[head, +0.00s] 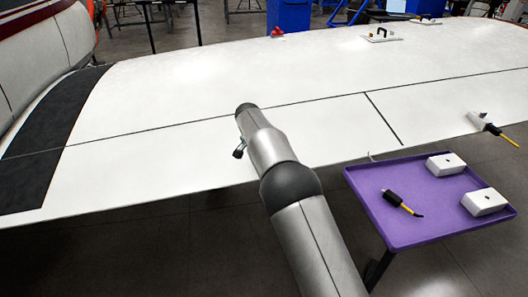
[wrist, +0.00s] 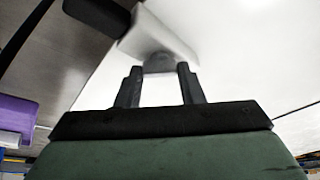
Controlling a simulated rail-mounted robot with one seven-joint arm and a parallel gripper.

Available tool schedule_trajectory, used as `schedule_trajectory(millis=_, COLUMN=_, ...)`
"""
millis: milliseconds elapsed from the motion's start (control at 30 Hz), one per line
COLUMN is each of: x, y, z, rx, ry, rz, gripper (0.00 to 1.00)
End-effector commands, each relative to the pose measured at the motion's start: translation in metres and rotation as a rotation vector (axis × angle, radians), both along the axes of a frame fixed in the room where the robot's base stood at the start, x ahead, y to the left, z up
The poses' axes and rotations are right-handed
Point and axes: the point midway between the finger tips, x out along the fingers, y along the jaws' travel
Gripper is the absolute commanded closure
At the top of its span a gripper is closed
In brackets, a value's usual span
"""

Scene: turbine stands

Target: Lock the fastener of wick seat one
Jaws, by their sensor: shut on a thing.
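In the wrist view, my gripper (wrist: 158,78) has its two dark fingers on either side of a grey round fastener (wrist: 160,62), and is shut on it. The fastener sits at the end of a white block-shaped wick seat (wrist: 158,33). A black part (wrist: 97,12) juts from the seat's far end, out over the floor. The fingers hide part of the fastener, so I cannot tell how far it is turned. In the head view, my arm hides the gripper and most of this seat; a small dark piece (head: 239,150) shows beside the arm.
The white wing panel (head: 320,75) fills the middle. Another seat (head: 474,120) with a black-and-yellow plug (head: 494,129) is at its right edge. A purple tray (head: 365,190) at the lower right holds white blocks (head: 445,164) and a black-and-yellow plug (head: 393,198).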

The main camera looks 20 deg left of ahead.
Motion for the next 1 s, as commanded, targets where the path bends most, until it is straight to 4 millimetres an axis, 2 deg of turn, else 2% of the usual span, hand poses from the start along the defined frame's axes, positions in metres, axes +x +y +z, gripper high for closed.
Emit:
schedule_trajectory(millis=500, x=0.0017, y=0.0021, z=0.0043, rx=-0.001, ry=-0.001, rz=-0.424, gripper=0.88)
schedule_trajectory(millis=1000, x=0.0016, y=0.0024, z=0.0007, rx=0.002, ry=0.001, rz=-0.551, gripper=0.88)
